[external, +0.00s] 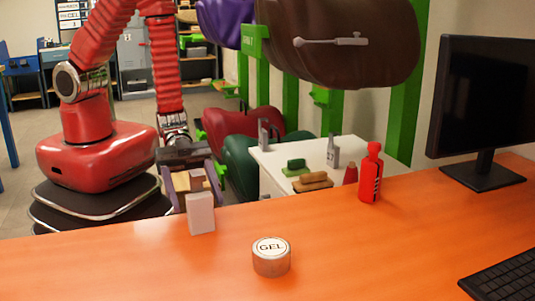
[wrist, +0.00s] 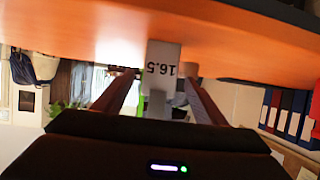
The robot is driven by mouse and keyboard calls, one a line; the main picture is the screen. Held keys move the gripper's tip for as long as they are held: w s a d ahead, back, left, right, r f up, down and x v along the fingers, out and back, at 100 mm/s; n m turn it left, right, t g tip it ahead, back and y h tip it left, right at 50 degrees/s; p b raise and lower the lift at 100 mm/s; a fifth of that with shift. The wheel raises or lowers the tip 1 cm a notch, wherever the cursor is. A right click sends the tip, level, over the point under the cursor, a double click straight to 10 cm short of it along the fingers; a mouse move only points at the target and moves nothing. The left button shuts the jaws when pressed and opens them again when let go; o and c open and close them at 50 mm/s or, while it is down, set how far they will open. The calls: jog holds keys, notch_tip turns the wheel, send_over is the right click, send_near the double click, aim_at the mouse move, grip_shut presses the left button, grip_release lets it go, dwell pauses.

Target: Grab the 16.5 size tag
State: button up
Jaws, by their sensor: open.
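The 16.5 size tag (external: 200,212) is a small white upright block on the orange desk, near the edge on my side. In the wrist view the tag (wrist: 162,66) appears upside down, with "16.5" readable on its face. My gripper (external: 193,180) is open just behind the tag in the external view. In the wrist view my gripper (wrist: 159,80) has one finger on each side of the tag, with gaps visible. I cannot tell how far the fingertips reach along it. The tag partly hides my gripper in the external view.
A round GEL tin (external: 271,258) stands on the orange desk (external: 130,265), right of the tag. A red bottle (external: 370,175), a monitor (external: 485,100) and a keyboard (external: 505,278) are farther right. A white cabinet (external: 310,150) with brushes stands behind the desk. Saddles (external: 350,45) hang on green posts.

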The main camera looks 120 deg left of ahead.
aim_at(202, 213)
jog(key=shift+w+d, duration=0.1)
jog(key=shift+w+d+f, duration=0.2)
jog(key=shift+w+d, duration=0.1)
jog(key=shift+w, duration=0.05)
jog(key=shift+w+d, duration=0.1)
jog(key=shift+x, duration=3)
jog(key=shift+c, duration=0.6)
jog(key=c, duration=1.1)
